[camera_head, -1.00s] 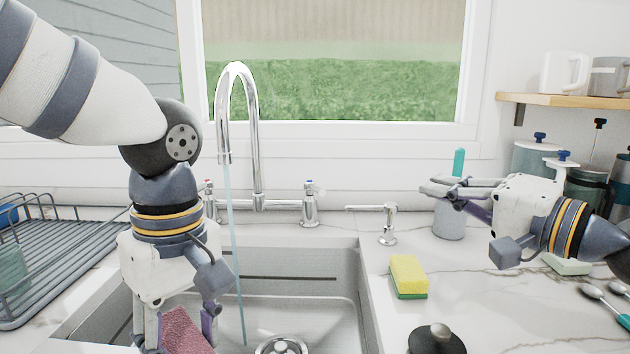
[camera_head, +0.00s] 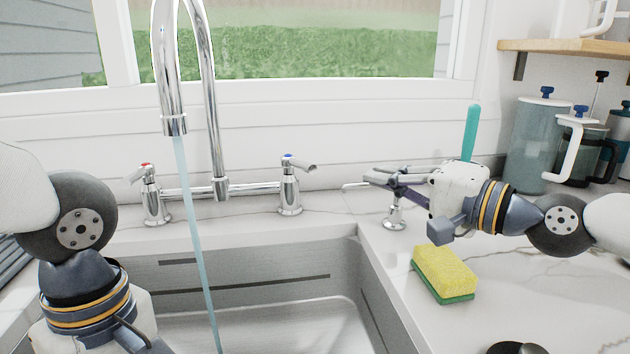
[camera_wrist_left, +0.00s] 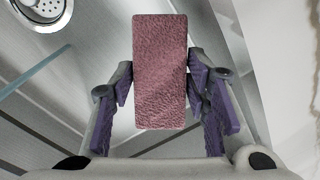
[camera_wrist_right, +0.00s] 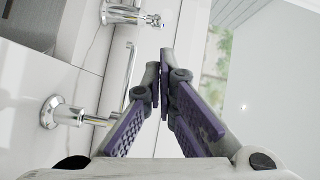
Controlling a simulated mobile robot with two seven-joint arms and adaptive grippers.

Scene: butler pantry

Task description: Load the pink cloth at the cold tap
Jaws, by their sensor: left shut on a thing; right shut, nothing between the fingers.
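The pink cloth (camera_wrist_left: 160,70) shows in the left wrist view, held between the fingers of my left gripper (camera_wrist_left: 160,88) over the sink. In the head view, that gripper's fingers and the cloth are below the frame. The cold tap (camera_head: 291,185), a chrome handle with a blue mark, stands right of the spout (camera_head: 172,80). A thin stream of water (camera_head: 195,240) falls from the spout. My right gripper (camera_head: 372,177) is shut and empty, pointing left, to the right of the cold tap and apart from it. Its shut fingertips also show in the right wrist view (camera_wrist_right: 163,75).
The hot tap (camera_head: 150,195) has a red mark, left of the spout. A small chrome dispenser (camera_head: 394,214) stands below my right fingers. A yellow-green sponge (camera_head: 445,270) lies on the counter right of the sink (camera_head: 260,280).

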